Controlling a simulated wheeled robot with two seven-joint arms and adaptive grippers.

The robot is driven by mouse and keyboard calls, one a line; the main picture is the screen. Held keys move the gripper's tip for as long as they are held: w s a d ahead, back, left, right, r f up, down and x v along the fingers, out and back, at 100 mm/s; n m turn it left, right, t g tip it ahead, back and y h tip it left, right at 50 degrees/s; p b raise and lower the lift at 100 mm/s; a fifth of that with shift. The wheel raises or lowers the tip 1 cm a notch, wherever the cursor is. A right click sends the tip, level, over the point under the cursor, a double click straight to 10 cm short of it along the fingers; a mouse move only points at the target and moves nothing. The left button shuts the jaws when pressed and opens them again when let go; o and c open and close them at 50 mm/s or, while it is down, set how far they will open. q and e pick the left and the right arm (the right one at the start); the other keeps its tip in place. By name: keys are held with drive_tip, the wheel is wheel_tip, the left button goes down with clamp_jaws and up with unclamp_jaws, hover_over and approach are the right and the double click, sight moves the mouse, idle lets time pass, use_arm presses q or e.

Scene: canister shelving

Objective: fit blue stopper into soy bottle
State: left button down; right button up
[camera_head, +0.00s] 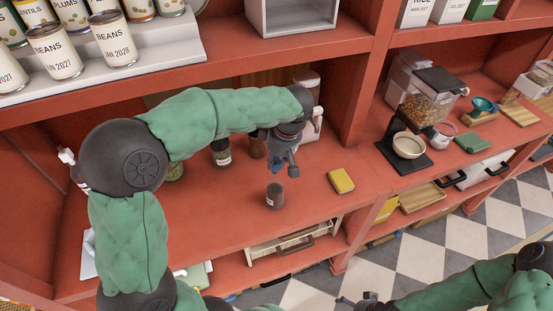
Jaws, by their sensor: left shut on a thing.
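The soy bottle (275,195) looks like a small dark bottle with a pale label. It stands upright on the red counter, near its front edge. My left gripper (284,164) is above the bottle and a little behind it in the picture, shut on a small blue thing that looks like the blue stopper (276,165). The stopper is mostly hidden by the fingers, and a gap shows between it and the bottle. My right gripper (365,301) is low at the bottom edge, away from the bottle. Its fingers are too small and cut off to read.
A yellow block (341,181) lies right of the bottle. Dark jars (221,153) stand behind, under my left arm. A black stand with a bowl (409,145) and a cereal dispenser (434,97) are farther right.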

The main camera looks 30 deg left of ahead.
sight(278, 162)
use_arm(q)
drive_tip(key=shift+f+b, duration=1.45)
drive_tip(key=shift+f, duration=0.3)
drive_tip(key=c, duration=0.9)
unclamp_jaws()
drive_tip(key=shift+r, duration=0.1)
drive_tip(key=v, duration=1.1)
drive_tip(key=shift+r, duration=0.4)
